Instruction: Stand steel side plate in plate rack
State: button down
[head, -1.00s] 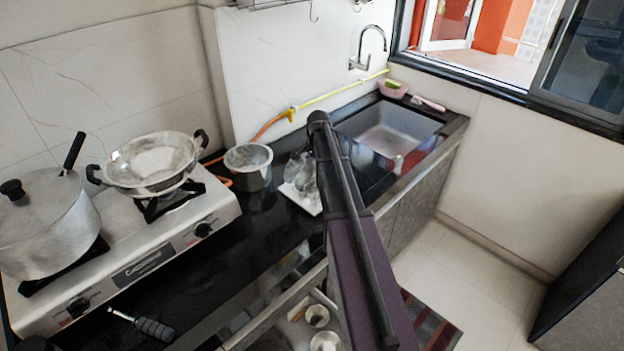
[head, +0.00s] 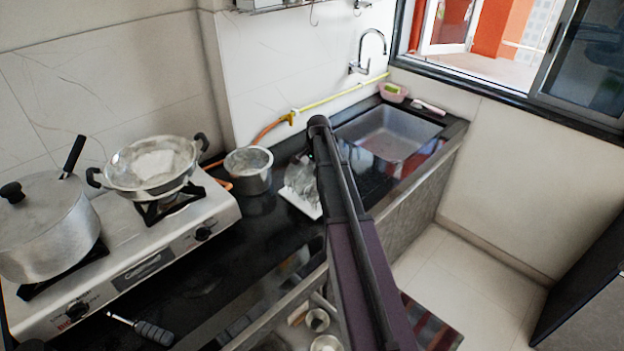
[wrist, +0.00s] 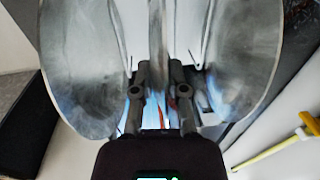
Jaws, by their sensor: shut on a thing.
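In the wrist view my gripper (wrist: 158,78) is closed on a thin upright steel piece, the side plate (wrist: 157,32), seen nearly edge-on between the fingers. A broad curved steel surface (wrist: 85,65) fills the left of that view, and a matching one (wrist: 243,60) fills the right. I cannot tell whether these two are neighbouring plates. Thin wires near the fingers may be part of the plate rack. In the head view my arm hides the gripper and the plate. A wire rack (head: 285,5) is cut off at the top edge on the wall.
A steel pot (head: 250,170) and a white tray (head: 297,200) with clear, glass-like items stand on the black counter. The sink (head: 390,135) lies behind my arm. The stove (head: 150,260) carries a pan (head: 150,165) and a lidded pot (head: 45,230). A yellow hose (head: 340,95) runs along the wall.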

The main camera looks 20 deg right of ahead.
jog(key=shift+r, duration=0.15)
notch_tip(320, 180, up, 10)
jog(key=p, duration=1)
dwell(1.0)
jog(key=shift+r+p, duration=2.4)
jog(key=shift+p, duration=0.2)
